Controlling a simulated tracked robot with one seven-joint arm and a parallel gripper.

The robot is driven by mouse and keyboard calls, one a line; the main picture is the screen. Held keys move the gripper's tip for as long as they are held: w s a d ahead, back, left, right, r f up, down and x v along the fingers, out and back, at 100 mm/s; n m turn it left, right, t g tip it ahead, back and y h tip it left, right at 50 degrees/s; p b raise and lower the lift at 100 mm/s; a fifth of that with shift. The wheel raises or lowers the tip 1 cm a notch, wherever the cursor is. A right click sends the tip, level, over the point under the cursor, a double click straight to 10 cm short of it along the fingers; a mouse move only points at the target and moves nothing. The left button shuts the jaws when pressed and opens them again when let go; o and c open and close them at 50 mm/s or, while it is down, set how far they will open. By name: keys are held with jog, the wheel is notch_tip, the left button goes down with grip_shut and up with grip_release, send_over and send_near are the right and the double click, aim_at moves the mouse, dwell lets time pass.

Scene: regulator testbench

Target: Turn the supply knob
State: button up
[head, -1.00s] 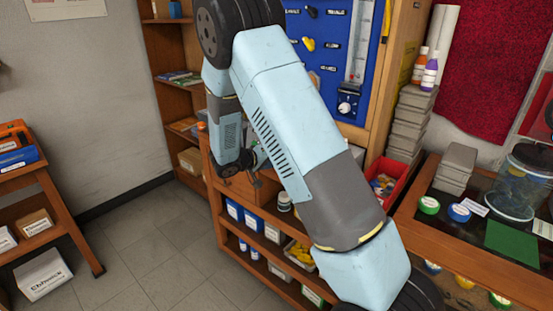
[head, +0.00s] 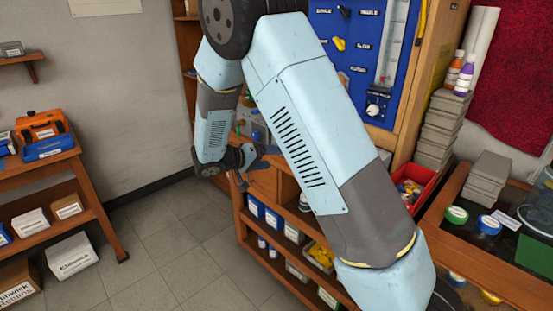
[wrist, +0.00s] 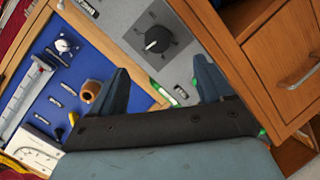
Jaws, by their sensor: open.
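A black knob (wrist: 157,39) with a pale pointer mark sits on a grey panel (wrist: 118,22) in the wrist view. A second knob, white and dark (wrist: 63,45), is on a blue board (wrist: 75,75); it also shows in the head view (head: 374,108). The labels are too small to read, so I cannot tell which is the supply knob. My gripper (wrist: 162,82) is open and empty, its blue-grey fingers spread wide. The black knob appears ahead of the gap between them, apart from both. In the head view my gripper (head: 255,158) is partly hidden by my arm.
A wooden drawer cabinet (wrist: 285,60) lies close to the right finger in the wrist view. In the head view, a red bin (head: 418,183), stacked grey boxes (head: 437,130) and bottles (head: 463,75) stand right of the board. Floor (head: 165,235) at left is clear.

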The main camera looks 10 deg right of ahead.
jog(key=shift+s+a, duration=0.1)
dwell(0.3)
notch_tip(320, 180, down, 4)
jog(key=s+n+t+h, duration=0.2)
jog(key=s+n+t, duration=0.15)
jog(key=n, duration=2.35)
jog(key=shift+t, duration=0.35)
jog(key=x, duration=1.4)
jog(key=shift+w+f, duration=0.2)
jog(key=shift+w, duration=0.25)
